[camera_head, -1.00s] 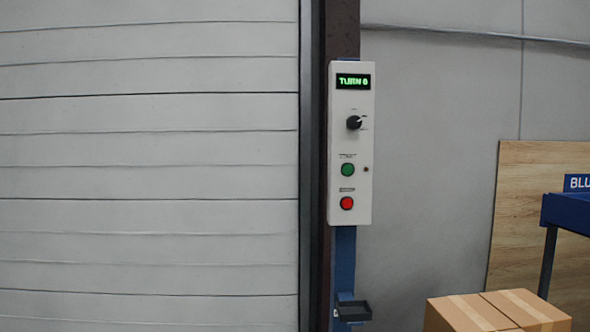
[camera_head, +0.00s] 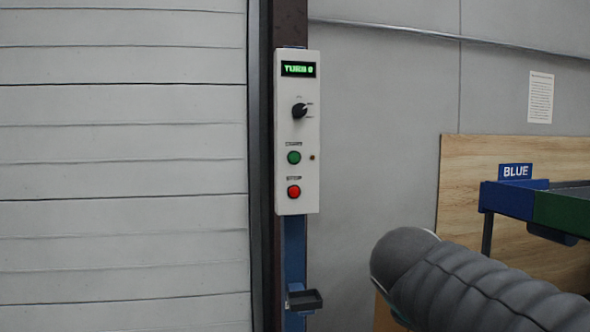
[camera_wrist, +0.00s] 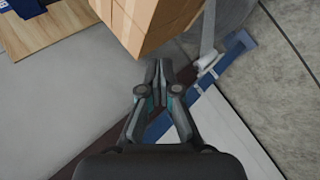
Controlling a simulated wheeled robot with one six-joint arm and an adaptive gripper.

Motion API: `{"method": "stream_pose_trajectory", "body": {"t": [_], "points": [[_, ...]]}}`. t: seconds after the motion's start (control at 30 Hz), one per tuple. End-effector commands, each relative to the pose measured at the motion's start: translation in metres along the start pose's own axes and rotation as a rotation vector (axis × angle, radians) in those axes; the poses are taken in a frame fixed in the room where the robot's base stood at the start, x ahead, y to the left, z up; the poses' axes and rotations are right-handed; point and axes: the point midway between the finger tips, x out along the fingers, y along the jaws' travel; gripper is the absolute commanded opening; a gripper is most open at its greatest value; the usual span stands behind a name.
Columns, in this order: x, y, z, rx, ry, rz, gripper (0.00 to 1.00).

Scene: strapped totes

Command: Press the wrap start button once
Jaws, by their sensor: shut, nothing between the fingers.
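A white control box (camera_head: 297,135) hangs on a blue post in the middle of the head view. It has a lit green display (camera_head: 298,69), a black knob (camera_head: 300,111), a green button (camera_head: 294,157) and a red button (camera_head: 294,191). The printed labels are too small to read. My gripper (camera_wrist: 163,66) shows in the wrist view with its fingers together and nothing between them. It is apart from the box, and its fingertips are not in the head view.
A cardboard box (camera_wrist: 150,20) lies beyond my fingertips in the wrist view. A small black tray (camera_head: 304,300) is fixed to the post below the control box. A blue and green table with a "BLUE" sign (camera_head: 515,171) stands at right before a wooden board (camera_head: 470,190). A slatted shutter (camera_head: 120,160) fills the left.

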Motion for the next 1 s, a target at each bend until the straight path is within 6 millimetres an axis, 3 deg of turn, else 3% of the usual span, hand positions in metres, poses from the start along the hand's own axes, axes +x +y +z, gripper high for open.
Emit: {"method": "stream_pose_trajectory", "body": {"t": [0.03, 0.17, 0.3, 0.5, 0.7, 1.0], "points": [[0.002, 0.017, -0.024, -0.112, -0.003, 0.063, 0.0], [-0.01, 0.067, -0.082, -0.389, -0.038, 0.252, 0.0], [-0.035, 0.109, -0.15, -0.645, -0.102, 0.463, 0.0], [-0.082, 0.141, -0.233, -0.895, -0.229, 0.726, 0.0], [-0.117, 0.15, -0.275, -1.0, -0.322, 0.87, 0.0], [-0.126, 0.152, -0.282, -1.019, -0.347, 0.9, 0.0]]}}
